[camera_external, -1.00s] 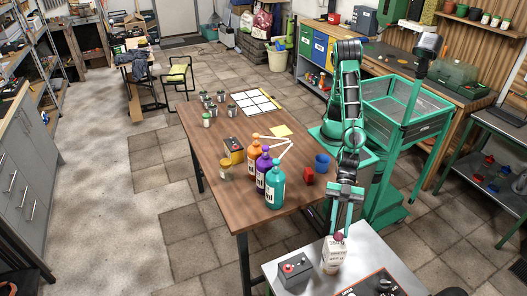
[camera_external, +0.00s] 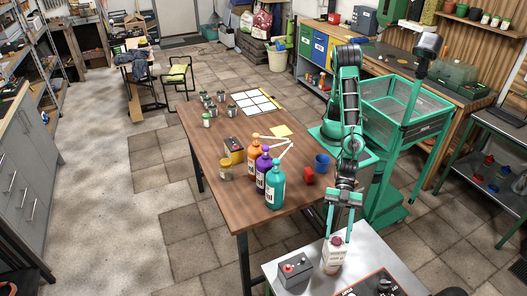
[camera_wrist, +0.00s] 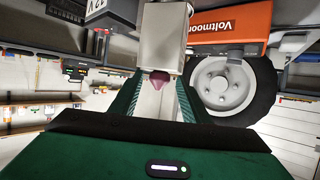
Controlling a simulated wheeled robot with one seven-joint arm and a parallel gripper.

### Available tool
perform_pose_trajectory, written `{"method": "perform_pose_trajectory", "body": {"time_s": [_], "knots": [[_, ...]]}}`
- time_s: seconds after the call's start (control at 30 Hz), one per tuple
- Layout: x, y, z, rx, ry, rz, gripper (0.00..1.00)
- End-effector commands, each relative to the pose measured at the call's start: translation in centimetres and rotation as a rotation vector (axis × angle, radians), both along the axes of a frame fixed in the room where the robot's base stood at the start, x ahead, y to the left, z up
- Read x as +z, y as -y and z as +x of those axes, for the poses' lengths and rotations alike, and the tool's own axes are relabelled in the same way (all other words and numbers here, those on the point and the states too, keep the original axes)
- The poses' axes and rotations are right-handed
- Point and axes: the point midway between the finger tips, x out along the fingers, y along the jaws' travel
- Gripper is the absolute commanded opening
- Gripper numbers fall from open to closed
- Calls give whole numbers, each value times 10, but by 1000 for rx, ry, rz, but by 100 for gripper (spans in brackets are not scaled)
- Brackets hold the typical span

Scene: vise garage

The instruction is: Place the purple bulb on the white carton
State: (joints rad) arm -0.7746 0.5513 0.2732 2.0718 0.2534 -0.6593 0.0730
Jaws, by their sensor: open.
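The purple bulb (camera_external: 337,241) rests on top of the white carton (camera_external: 335,260), which stands upright on the grey metal table in the foreground. My gripper (camera_external: 339,237) points down over the carton. Its fingers are open, one on each side of the bulb and apart from it. In the wrist view the bulb (camera_wrist: 160,79) shows between the spread fingers, against the pale carton (camera_wrist: 163,35). The bulb's lower part is hard to make out.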

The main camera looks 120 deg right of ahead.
Motion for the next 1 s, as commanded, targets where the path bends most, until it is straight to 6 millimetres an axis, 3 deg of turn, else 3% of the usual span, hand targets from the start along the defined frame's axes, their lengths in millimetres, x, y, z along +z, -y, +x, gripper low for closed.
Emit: {"method": "perform_pose_trajectory", "body": {"time_s": [0.17,0.6,1.0], "knots": [[5,10,-8,0,-3,-7,45],[38,66,-57,0,0,-3,45],[48,85,-73,-1,-1,-2,45]]}}
